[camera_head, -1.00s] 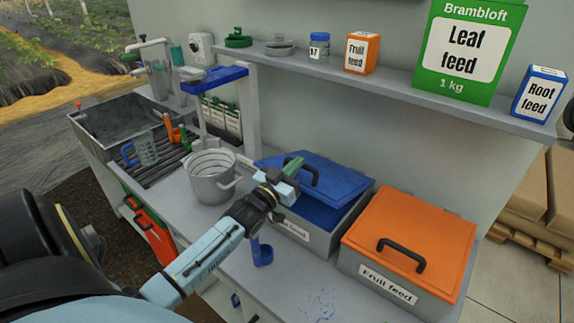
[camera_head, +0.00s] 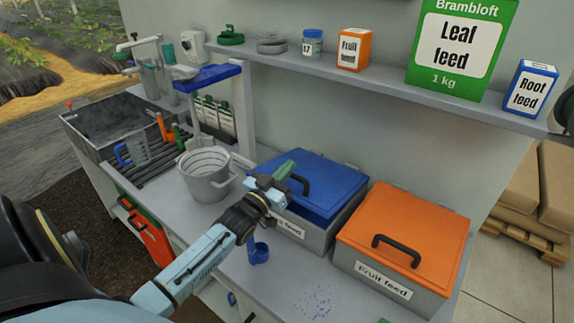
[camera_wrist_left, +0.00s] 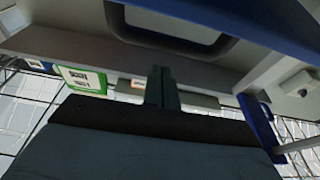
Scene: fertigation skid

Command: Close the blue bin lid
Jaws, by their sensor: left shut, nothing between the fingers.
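The blue bin lid (camera_head: 334,179) is on the grey bin (camera_head: 322,236) in the middle of the bench, with a dark loop handle on top. The lid looks slightly raised at its front, with a dark blue band between it and the bin wall. My left gripper (camera_head: 284,171) is shut and empty, at the lid's front left beside the handle; I cannot tell whether it touches. Its closed fingers show in the left wrist view (camera_wrist_left: 162,88). The gripper and wrist hide the bin's front left corner and part of its label. My right gripper is not in view.
An orange-lidded "Fruit feed" bin (camera_head: 408,234) stands right of the blue one. A grey bucket (camera_head: 206,176) stands to the left, and a blue scoop (camera_head: 258,254) lies in front. A shelf (camera_head: 392,85) with boxes runs above. The bench front right is mostly clear.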

